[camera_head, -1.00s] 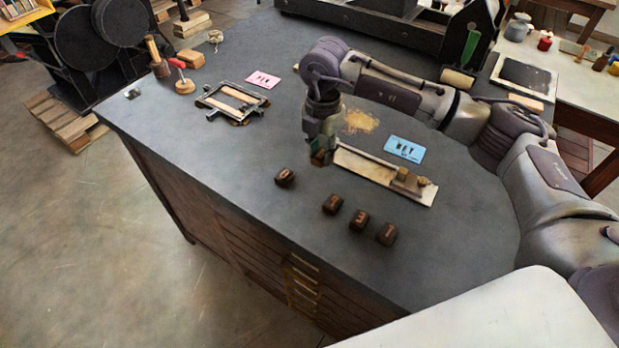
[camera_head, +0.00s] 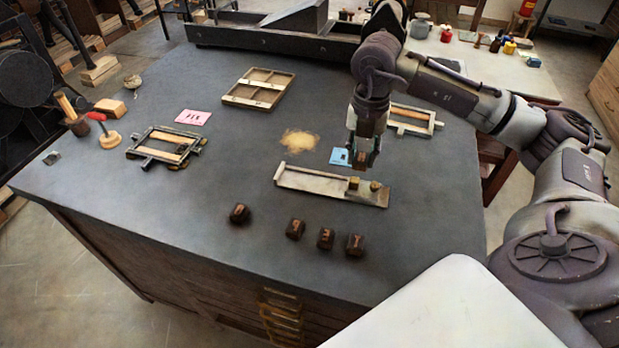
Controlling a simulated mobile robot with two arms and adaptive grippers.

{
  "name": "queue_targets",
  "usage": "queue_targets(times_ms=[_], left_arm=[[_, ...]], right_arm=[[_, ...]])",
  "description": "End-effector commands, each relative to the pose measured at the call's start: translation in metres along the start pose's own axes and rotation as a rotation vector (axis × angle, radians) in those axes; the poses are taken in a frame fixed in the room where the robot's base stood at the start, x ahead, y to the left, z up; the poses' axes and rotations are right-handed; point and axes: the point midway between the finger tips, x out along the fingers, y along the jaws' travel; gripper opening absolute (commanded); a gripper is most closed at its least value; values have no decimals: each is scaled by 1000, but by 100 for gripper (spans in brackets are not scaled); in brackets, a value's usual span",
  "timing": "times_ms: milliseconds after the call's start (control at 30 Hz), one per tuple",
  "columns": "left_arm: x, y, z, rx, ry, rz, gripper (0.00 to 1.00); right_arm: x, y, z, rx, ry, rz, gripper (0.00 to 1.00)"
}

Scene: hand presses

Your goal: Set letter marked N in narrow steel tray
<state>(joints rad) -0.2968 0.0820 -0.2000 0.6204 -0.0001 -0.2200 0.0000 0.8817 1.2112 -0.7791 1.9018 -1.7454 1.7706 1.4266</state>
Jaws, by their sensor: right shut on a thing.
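The narrow steel tray (camera_head: 318,182) lies on the dark worktop, with a brass-coloured block and knob at its right end. My right gripper (camera_head: 362,160) points down behind the tray's right half, in front of the blue card (camera_head: 339,157), which it partly hides. It is shut on a small dark brown letter block (camera_head: 361,143), whose mark I cannot read. Several dark letter blocks lie in front of the tray, including a leftmost one (camera_head: 239,213) and a rightmost one (camera_head: 355,244); their marks are too small to read surely. My left gripper is not in view.
A pink card (camera_head: 193,117), a metal frame (camera_head: 167,145), a wooden divided tray (camera_head: 259,88) and a red-handled tool (camera_head: 105,131) stand to the left and back. Another frame (camera_head: 412,120) lies behind my right arm.

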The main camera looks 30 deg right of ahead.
Motion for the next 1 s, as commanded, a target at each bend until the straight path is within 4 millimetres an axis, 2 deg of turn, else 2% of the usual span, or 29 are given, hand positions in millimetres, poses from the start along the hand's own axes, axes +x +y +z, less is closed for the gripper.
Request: queue_targets(times_ms=[67, 167, 267, 500, 700, 867, 1000], left_arm=[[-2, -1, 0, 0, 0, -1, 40], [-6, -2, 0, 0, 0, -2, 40], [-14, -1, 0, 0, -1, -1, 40], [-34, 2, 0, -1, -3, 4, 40], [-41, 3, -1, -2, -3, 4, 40], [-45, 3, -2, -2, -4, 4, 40], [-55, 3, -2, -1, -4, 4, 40]], right_arm=[[-3, -11, -2, -10, 0, -1, 12], [-2, -8, -2, -20, 4, 2, 12], [7, 9, -1, -24, 7, 3, 12], [39, 64, 8, -20, 6, 3, 12], [59, 94, 14, -19, 3, 3, 12], [69, 100, 15, -18, 3, 0, 12], [90, 99, 14, -17, 5, -2, 12]])
